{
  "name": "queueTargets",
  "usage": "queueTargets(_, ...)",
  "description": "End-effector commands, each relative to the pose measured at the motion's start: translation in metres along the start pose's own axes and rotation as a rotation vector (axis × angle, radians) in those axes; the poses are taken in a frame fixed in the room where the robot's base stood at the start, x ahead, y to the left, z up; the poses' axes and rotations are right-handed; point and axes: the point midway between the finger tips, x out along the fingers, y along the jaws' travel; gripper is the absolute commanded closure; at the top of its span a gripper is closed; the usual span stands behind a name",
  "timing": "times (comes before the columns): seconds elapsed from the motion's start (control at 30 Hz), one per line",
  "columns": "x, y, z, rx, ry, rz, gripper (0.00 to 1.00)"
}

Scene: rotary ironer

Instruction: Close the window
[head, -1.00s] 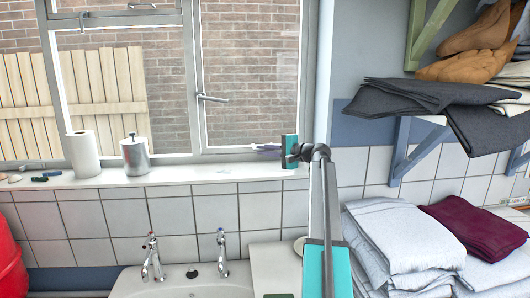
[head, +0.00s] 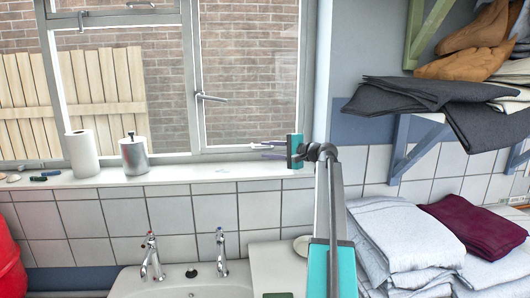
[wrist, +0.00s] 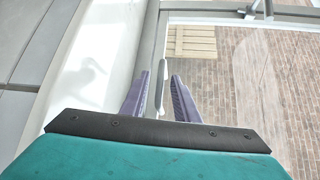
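The window (head: 193,75) has a fixed left pane and a right casement (head: 248,75) with a lever handle (head: 210,97) on its left side. I cannot tell how far the casement stands open. My gripper (head: 262,150) is low in front of the casement's right part, just above the sill, with its fingers pointing left. In the wrist view the two purple fingers (wrist: 158,98) are apart. A slim grey-white piece (wrist: 160,85) on the lower frame shows in the gap between them. I cannot tell whether they touch it.
A paper roll (head: 82,153) and a metal canister (head: 134,155) stand on the white sill (head: 200,174). Two taps (head: 152,255) rise from the sink below. Folded towels (head: 400,235) and a shelf bracket (head: 415,148) are at the right. The middle of the sill is mostly clear.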

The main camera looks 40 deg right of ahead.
Motion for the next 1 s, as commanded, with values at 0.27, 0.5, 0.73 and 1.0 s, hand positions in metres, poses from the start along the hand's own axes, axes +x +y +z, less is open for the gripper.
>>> queueTargets(0.27,-0.045,0.002,0.0,0.0,0.002,0.0,0.72)
queueTargets(0.5,-0.083,0.002,0.0,-0.001,0.001,0.001,0.72)
queueTargets(0.73,-0.107,0.001,0.0,-0.001,0.0,0.001,0.72)
queueTargets(1.0,-0.114,0.0,0.0,0.0,0.0,0.001,0.72)
